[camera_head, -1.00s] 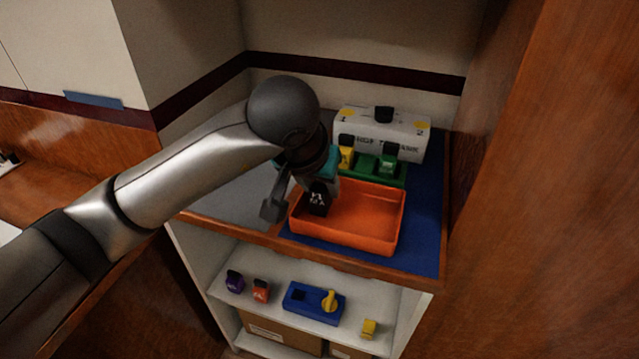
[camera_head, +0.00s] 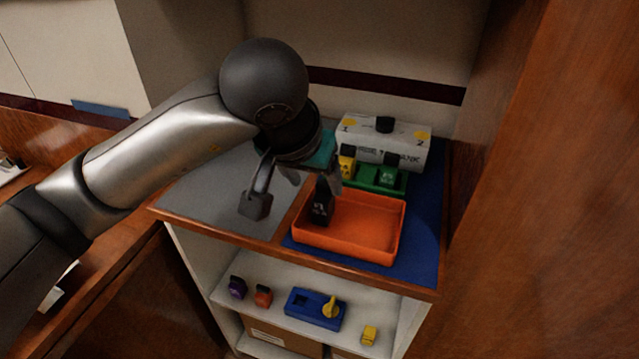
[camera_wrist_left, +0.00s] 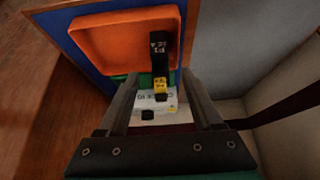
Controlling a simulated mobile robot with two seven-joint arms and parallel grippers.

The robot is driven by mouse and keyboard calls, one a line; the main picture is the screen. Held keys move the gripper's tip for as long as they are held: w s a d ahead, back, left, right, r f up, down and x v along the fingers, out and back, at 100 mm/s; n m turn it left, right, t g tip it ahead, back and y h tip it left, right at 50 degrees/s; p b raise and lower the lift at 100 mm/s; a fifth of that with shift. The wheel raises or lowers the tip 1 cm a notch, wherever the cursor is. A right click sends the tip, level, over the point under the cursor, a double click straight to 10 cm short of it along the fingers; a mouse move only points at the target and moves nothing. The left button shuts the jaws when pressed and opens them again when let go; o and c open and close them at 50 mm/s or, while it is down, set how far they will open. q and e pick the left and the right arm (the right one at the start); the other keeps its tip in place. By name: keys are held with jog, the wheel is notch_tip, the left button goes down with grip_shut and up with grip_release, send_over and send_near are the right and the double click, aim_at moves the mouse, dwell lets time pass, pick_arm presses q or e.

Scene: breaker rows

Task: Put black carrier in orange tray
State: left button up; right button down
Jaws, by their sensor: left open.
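The black carrier (camera_head: 320,205) stands at the left end of the orange tray (camera_head: 372,254), seemingly inside its wall, with a pale label on its face. In the left wrist view the carrier (camera_wrist_left: 158,48) shows at the side of the orange tray (camera_wrist_left: 108,45), beyond the fingertips. My left gripper (camera_head: 313,181) is above and slightly left of the carrier, with its fingers apart. The left wrist view shows a gap between the fingers (camera_wrist_left: 160,80) and nothing gripped. The carrier's base is partly hidden. My right gripper is not in view.
Behind the tray are a green rack (camera_head: 372,180) with a yellow and a green carrier, and a white box (camera_head: 395,142). A lower shelf holds a blue base (camera_head: 314,309) and several small blocks. A wooden panel (camera_head: 540,200) stands right; the grey mat (camera_head: 215,197) is clear.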

pick_arm(q)
jog(key=v, duration=0.5)
jog(key=shift+p, duration=0.35)
